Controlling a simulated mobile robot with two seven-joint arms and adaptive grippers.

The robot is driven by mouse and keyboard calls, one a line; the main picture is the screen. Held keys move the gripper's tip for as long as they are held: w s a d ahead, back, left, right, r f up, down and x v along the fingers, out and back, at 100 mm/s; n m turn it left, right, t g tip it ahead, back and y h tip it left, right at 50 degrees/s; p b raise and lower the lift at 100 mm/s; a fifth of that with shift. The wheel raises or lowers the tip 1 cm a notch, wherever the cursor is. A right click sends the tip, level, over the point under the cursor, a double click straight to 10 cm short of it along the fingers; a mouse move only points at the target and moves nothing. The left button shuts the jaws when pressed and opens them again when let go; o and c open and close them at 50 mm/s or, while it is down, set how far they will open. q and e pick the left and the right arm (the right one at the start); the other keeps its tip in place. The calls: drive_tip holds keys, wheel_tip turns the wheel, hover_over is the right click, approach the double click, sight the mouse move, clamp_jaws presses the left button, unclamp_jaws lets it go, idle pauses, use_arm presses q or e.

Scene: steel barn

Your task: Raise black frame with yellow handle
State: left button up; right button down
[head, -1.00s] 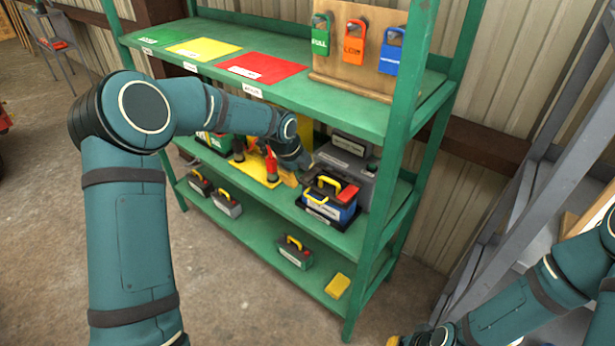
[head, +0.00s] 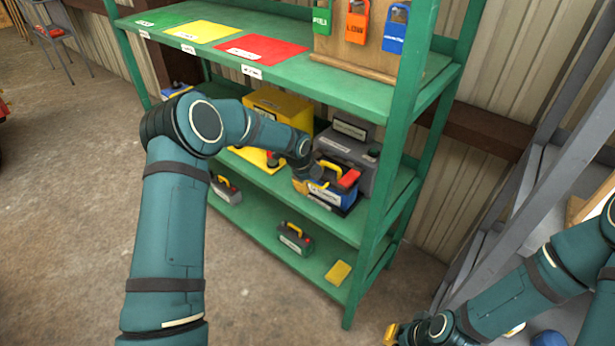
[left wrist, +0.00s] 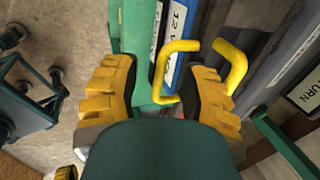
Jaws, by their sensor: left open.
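The black frame (head: 351,206) with a yellow handle (head: 338,168) holds a blue battery with a red top on the middle shelf, towards its right end. My left gripper (head: 306,187) is at its front left side and partly covers it. In the left wrist view, the yellow handle (left wrist: 184,47) rises ahead of my open left gripper (left wrist: 160,85). Contact cannot be told. My right gripper (head: 391,334) is at the bottom edge, mostly cut off; its jaws are unclear.
A grey charger-like box (head: 350,140) stands right behind the frame. A yellow box (head: 280,105) is to its left. The green top shelf (head: 300,85) overhangs, and a green post (head: 388,170) stands to the right. Smaller handled boxes (head: 294,239) sit below.

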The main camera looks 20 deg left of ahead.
use_arm(q)
drive_tip(key=shift+c, duration=0.3)
clamp_jaws()
idle(0.4)
